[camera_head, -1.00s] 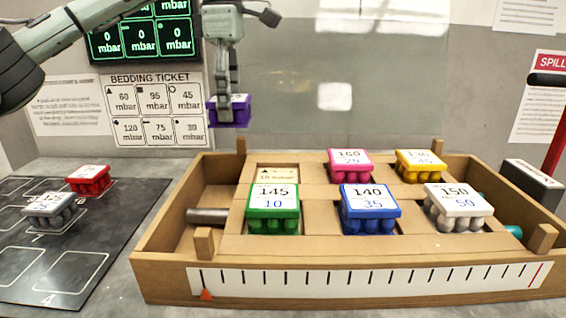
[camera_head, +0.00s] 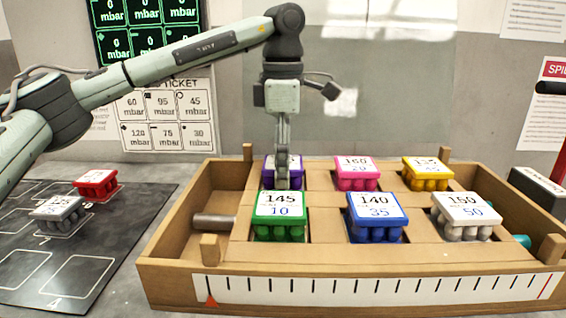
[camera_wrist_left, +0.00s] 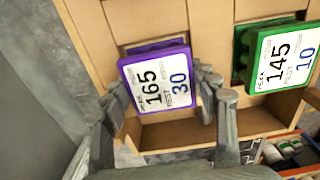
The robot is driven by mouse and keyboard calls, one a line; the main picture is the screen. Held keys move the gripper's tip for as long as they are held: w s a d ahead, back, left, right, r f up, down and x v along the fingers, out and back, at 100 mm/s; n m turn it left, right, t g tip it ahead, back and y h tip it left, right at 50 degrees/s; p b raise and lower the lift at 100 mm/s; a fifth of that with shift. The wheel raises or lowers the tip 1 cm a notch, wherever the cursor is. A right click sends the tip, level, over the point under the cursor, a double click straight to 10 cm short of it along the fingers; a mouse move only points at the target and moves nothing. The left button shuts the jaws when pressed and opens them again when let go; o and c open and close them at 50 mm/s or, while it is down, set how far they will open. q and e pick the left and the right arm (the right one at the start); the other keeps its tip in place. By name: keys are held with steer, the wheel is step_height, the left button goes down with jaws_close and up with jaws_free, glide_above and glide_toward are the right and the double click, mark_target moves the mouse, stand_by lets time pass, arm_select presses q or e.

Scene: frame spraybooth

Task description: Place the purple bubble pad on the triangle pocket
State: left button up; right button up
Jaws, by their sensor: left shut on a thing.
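The purple bubble pad (camera_head: 268,174), with a white label reading 165 and 30, is at the back-left pocket of the wooden frame. It also shows in the left wrist view (camera_wrist_left: 152,82), between the fingers. My left gripper (camera_head: 283,181) points down and is shut on the pad. The pad is over or in that pocket; I cannot tell whether it is fully seated. Pocket markings are hidden beneath it, so I cannot read a triangle there. My right gripper is not in view.
The green pad (camera_head: 279,228) sits directly in front of the purple one. The pink pad (camera_head: 356,185), yellow pad (camera_head: 427,184), blue pad (camera_head: 376,232) and white pad (camera_head: 464,231) fill other pockets. Red (camera_head: 97,190) and grey (camera_head: 58,222) pads rest on the dark mat (camera_head: 130,215).

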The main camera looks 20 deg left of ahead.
arm_select(q)
steer(key=shift+f, duration=0.1)
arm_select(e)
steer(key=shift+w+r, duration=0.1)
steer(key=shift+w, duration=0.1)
arm_select(q)
steer(key=o, duration=0.9)
steer(key=shift+c, duration=0.2)
steer(key=shift+o, duration=1.4)
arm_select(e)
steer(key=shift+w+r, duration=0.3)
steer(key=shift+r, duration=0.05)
